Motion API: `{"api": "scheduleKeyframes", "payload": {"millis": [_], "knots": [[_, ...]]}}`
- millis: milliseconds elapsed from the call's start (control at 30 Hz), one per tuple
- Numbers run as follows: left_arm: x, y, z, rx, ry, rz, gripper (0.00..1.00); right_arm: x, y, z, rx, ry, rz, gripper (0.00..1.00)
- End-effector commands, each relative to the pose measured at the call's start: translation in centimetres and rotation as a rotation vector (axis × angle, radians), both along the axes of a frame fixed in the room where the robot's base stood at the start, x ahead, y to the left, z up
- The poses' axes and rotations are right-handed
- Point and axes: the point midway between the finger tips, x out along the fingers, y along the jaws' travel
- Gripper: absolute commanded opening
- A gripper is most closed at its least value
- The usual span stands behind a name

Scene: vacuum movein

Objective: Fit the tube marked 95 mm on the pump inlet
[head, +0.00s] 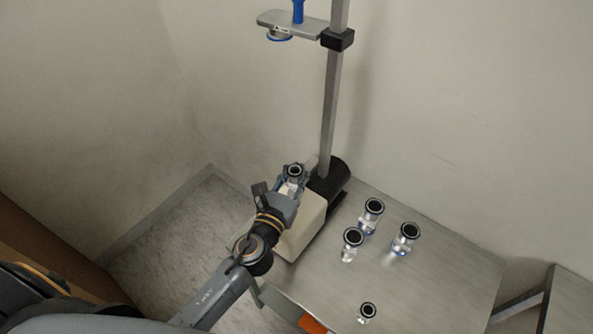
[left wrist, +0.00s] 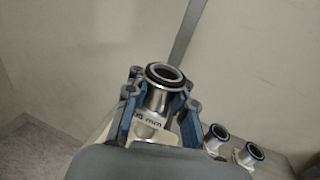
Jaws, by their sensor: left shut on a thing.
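My left gripper (head: 289,184) is shut on a short metal tube (head: 295,171) with a black-rimmed top end. In the left wrist view the tube (left wrist: 158,97) stands upright between the blue finger pads, and its label reads "5 mm" with the first digit unclear. The gripper and tube are over the cream pump body (head: 307,221) at the foot of the post. The pump inlet is hidden behind the gripper and tube, and I cannot tell whether the tube touches it. My right gripper is not in view.
Several other tubes stand on the steel table, among them one at the back (head: 373,207) and one near the front (head: 368,311). A grey post (head: 330,115) carries a bracket (head: 290,23) with a blue-ringed fitting underneath, high above the pump. The table's right part is clear.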

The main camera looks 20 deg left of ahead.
Motion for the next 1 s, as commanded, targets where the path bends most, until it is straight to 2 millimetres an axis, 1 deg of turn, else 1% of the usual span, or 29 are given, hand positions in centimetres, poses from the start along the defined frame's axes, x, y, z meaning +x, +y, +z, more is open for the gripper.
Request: {"api": "scheduleKeyframes", "payload": {"millis": [367, 400, 467, 500, 533, 867, 1000], "knots": [[0.0, 0.0, 0.0, 0.0, -0.002, 0.0, 0.0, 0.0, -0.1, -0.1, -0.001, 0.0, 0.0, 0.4], [0.0, 0.0, 0.0, 0.0, -0.002, 0.0, 0.24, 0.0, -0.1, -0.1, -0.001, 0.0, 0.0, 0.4], [0.0, 0.0, 0.0, 0.0, -0.002, 0.0, 0.36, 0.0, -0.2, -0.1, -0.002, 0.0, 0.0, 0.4], [0.0, 0.0, 0.0, 0.0, -0.002, 0.0, 0.44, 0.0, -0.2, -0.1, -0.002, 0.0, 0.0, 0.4], [0.0, 0.0, 0.0, 0.0, -0.002, 0.0, 0.5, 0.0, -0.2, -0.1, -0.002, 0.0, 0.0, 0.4], [-0.1, 0.0, -0.1, 0.0, 0.001, 0.0, 0.5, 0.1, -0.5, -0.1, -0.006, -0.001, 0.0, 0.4], [-1.5, 0.1, -0.2, -0.001, 0.002, 0.0, 0.5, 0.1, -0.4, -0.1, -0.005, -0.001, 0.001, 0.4]]}}
